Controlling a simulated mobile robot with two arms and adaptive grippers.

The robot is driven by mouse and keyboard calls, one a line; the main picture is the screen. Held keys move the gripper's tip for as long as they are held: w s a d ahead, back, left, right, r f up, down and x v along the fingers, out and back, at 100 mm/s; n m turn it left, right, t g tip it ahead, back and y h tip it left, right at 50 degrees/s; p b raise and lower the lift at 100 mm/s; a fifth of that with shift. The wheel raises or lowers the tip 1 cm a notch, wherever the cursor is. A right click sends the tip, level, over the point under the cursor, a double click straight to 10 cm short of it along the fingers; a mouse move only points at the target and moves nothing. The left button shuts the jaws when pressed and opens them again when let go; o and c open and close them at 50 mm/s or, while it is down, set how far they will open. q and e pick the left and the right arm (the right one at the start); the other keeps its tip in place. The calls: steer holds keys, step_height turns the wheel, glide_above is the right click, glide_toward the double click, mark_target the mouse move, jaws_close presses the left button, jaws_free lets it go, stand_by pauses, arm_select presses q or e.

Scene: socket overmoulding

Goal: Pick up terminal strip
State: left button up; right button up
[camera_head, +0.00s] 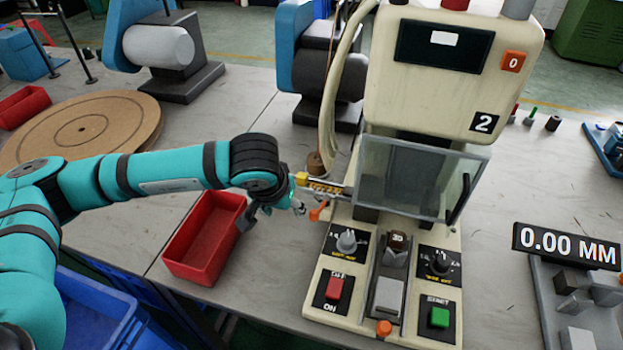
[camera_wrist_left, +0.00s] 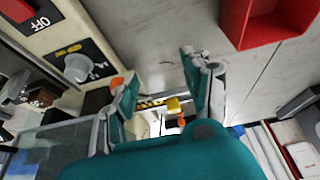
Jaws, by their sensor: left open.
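A thin strip-like yellow and metallic part (camera_head: 322,187) sticks out from the machine's left side, just right of the gripper. I cannot tell for certain that it is the terminal strip. A yellow block (camera_wrist_left: 173,105) and a dark-and-yellow striped piece (camera_wrist_left: 150,103) show beyond the fingers in the wrist view. My right gripper is not in view.
The cream machine (camera_head: 452,90) with a clear guard (camera_head: 420,180) stands close to the right of the gripper. A red bin (camera_head: 204,240) stands left of and below it. A round wooden board (camera_head: 90,115) lies at far left. A block fixture (camera_head: 580,300) stands at right.

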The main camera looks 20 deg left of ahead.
mark_target(300, 178)
arm_select(q)
steer(key=w+p, duration=0.1)
steer(key=w, duration=0.5)
steer(key=w+p, duration=0.1)
steer(key=w, duration=0.3)
steer(key=shift+d+f+p, duration=0.1)
steer(key=shift+d+p, duration=0.15)
steer(key=shift+p, duration=0.05)
steer(key=shift+w+f, duration=0.15)
steer(key=shift+f, duration=0.35)
jaws_close()
